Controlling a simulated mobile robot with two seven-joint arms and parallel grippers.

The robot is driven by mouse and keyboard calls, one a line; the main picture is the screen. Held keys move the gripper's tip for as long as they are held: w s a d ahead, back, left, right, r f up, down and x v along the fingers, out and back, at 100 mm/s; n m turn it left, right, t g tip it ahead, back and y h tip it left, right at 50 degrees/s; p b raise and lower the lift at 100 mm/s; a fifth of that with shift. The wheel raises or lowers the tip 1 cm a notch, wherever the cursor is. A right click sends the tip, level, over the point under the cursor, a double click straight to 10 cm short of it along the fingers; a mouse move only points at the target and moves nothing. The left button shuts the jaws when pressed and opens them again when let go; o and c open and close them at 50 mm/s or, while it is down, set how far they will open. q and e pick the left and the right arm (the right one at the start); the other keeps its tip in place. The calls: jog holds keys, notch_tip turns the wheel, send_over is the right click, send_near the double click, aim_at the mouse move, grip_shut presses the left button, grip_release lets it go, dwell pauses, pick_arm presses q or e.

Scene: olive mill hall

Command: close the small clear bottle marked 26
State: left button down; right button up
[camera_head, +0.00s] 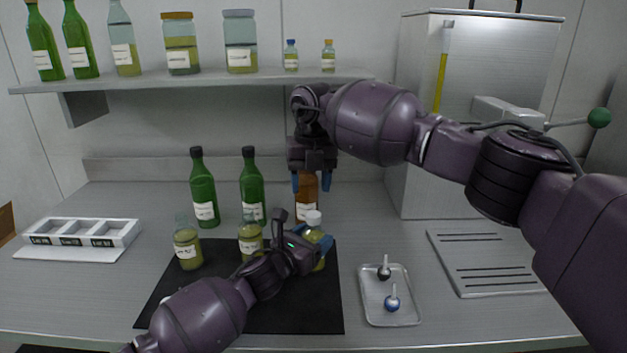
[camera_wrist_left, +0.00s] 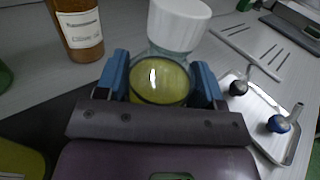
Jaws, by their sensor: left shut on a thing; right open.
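My left gripper (camera_head: 318,248) is shut on a small clear bottle (camera_head: 317,236) of yellow-green oil at the right edge of the black mat (camera_head: 295,312). A white cap (camera_head: 313,217) is on top of this bottle; it also shows in the left wrist view (camera_wrist_left: 180,22). Whether the cap is tight I cannot tell. Its label is hidden. Two similar small bottles stand on the mat, a left one (camera_head: 187,247) and a middle one (camera_head: 250,240); their label numbers are too small to read. My right gripper (camera_head: 311,185) is open, pointing down at the amber bottle (camera_head: 306,205), above and behind the held bottle.
Two green bottles (camera_head: 203,190) stand behind the mat. A metal tray (camera_head: 390,320) with a black stopper (camera_head: 384,271) and a blue stopper (camera_head: 392,303) lies right of the mat. A white rack (camera_head: 80,235) is at left, a slotted plate (camera_head: 485,262) at right.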

aim_at(314, 214)
jog(key=n, duration=0.5)
jog(key=shift+d+r+n, duration=0.2)
jog(key=shift+n, duration=0.1)
jog(key=n, duration=0.6)
jog(key=shift+d, duration=0.15)
jog(key=shift+f, duration=0.15)
jog(key=shift+f, duration=3.85)
jog(key=shift+c, duration=0.2)
jog(key=c, duration=0.9)
jog(key=o, duration=1.1)
jog(key=shift+c, duration=0.2)
jog(key=shift+r, duration=0.1)
